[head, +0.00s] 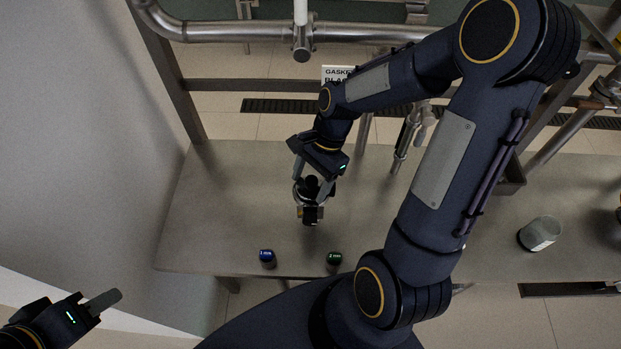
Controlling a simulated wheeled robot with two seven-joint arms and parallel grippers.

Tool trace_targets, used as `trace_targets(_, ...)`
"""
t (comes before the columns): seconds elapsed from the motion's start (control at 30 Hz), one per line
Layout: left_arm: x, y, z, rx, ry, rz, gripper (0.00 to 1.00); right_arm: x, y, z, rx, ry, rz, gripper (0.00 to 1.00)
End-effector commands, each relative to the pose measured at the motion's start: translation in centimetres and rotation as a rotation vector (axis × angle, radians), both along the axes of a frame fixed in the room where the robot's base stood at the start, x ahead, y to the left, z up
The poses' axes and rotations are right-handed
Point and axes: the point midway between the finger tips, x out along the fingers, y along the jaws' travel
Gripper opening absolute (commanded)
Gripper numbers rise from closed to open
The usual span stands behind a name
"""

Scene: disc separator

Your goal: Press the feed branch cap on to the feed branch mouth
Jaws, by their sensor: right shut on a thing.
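My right gripper (314,188) reaches down over the bench and is shut on a small dark round piece (312,184). A metal ring and a brass-coloured block (310,214) show just around and below it. I cannot tell whether this piece is the feed branch cap, or whether it touches the bench. The feed branch mouth cannot be picked out for certain; a steel pipe with a fitting (303,48) runs across the top. My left gripper (117,294) is at the lower left, off the bench; its finger shows from the side, so its opening is unclear.
A grey cylinder (540,233) stands on the right. A gasket sign (336,73) is partly behind my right arm. The bench's left part is clear.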

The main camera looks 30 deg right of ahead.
Motion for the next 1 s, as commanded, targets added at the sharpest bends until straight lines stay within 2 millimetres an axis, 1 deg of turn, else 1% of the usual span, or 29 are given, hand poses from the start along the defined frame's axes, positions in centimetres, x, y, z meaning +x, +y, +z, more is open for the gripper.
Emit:
trace_targets(0.27, 0.0, 0.0, -0.6, 0.000, 0.000, 0.000, 0.36, 0.0, 0.0, -0.8, 0.000, 0.000, 0.001, 0.36)
trace_targets(0.4, 0.0, 0.0, -0.6, 0.000, 0.000, 0.000, 0.36, 0.0, 0.0, -0.7, 0.000, 0.000, 0.000, 0.36)
trace_targets(0.6, 0.0, 0.0, -1.0, 0.000, 0.000, 0.000, 0.36, 0.0, 0.0, -1.3, 0.000, 0.000, 0.001, 0.36)
trace_targets(0.67, 0.0, 0.0, -0.8, 0.000, 0.000, 0.000, 0.36, 0.0, 0.0, -1.1, 0.000, 0.000, 0.001, 0.37)
trace_targets(0.7, 0.0, 0.0, -0.8, 0.000, 0.000, 0.000, 0.36, 0.0, 0.0, -1.1, 0.000, 0.000, 0.001, 0.33)
trace_targets(1.0, 0.0, 0.0, -1.0, 0.000, 0.000, 0.000, 0.36, 0.0, 0.0, -1.3, 0.000, 0.000, 0.001, 0.33)
